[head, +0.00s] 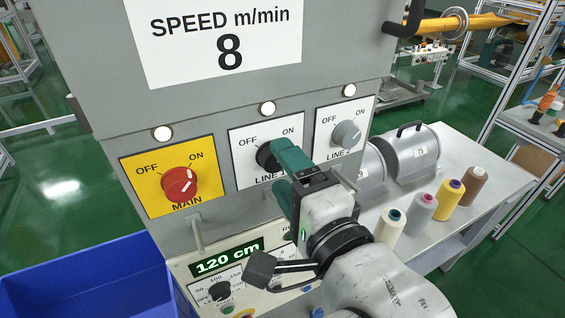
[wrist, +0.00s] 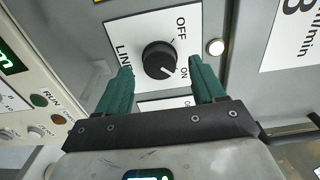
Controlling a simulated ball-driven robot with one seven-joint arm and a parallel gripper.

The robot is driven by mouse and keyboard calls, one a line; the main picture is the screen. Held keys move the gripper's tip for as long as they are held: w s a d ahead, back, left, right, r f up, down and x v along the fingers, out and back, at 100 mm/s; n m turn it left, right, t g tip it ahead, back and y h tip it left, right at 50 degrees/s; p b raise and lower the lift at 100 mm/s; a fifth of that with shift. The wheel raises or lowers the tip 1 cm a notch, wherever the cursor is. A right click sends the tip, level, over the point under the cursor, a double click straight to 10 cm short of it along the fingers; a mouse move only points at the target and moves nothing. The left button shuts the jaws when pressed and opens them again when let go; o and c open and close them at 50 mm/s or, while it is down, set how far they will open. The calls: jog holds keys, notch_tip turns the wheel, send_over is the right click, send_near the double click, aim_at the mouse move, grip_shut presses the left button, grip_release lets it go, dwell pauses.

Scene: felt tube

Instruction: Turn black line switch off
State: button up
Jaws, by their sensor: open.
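The black line switch is a round black knob (head: 267,157) on a white LINE plate (head: 240,140) of the grey panel. In the wrist view the black knob (wrist: 159,59) sits in the gap between my two green fingers, with space on either side. Its white mark points toward the ON label (wrist: 184,73), away from OFF. My gripper (head: 283,170) is open and empty in front of the plate. It also shows in the wrist view (wrist: 160,72). I cannot tell whether the fingertips reach past the knob's face. The gripper hides part of the plate in the head view.
A red MAIN knob (head: 179,185) on a yellow plate is to the left, and a grey LINE 2 knob (head: 346,134) to the right. Below is a control desk with a 120 cm display (head: 228,257). Thread spools (head: 421,206) stand at right; a blue bin (head: 90,280) is lower left.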

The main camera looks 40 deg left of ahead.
jog(key=shift+x, duration=0.9)
jog(key=c, duration=1.1)
